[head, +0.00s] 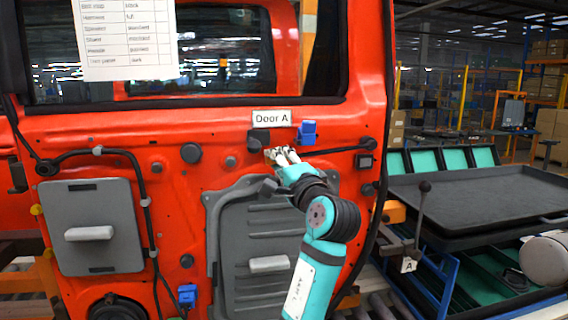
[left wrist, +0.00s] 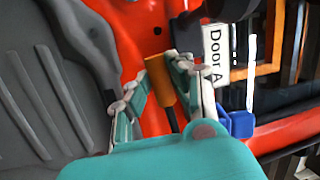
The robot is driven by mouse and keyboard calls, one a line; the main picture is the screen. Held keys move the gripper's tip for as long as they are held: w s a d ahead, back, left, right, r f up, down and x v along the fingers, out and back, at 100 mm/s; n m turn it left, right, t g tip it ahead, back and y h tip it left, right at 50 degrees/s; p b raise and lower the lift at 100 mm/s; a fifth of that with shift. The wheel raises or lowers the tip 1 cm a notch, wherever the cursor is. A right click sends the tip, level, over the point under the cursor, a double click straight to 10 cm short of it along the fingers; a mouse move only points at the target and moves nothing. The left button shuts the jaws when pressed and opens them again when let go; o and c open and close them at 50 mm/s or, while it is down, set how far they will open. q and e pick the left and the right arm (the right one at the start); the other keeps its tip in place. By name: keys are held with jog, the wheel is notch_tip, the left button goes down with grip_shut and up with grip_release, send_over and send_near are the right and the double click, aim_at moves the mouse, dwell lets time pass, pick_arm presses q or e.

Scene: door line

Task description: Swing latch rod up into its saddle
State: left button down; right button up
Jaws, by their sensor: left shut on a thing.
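The latch rod (head: 335,150) is a thin black bar on the orange-red door. It runs nearly level from a dark pivot block (head: 367,142) on the right to my left gripper (head: 279,156). In the left wrist view its orange sleeve (left wrist: 159,80) sits between the fingers of my left gripper (left wrist: 157,98), which is shut on it. The blue clip (head: 307,132), which looks like the saddle, is just above the rod and apart from it. It also shows in the left wrist view (left wrist: 238,123). My right gripper is in neither view.
A "Door A" label (head: 271,118) and a dark block (head: 258,139) are just above the gripper. Grey panels (head: 92,255) and black cable cover the lower door. A knobbed lever (head: 424,200) and a black tray (head: 480,200) stand to the right.

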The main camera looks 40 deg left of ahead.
pick_arm(q)
notch_tip(320, 180, up, 3)
jog(key=shift+f+m+p, duration=0.2)
jog(key=shift+m+p, duration=0.5)
jog(key=shift+p, duration=0.1)
jog(key=shift+s+r, duration=0.1)
jog(key=c, duration=1.5)
grip_release()
jog(key=shift+a, duration=0.15)
jog(key=shift+o, duration=0.2)
jog(key=v, duration=1.2)
jog(key=shift+f, duration=0.35)
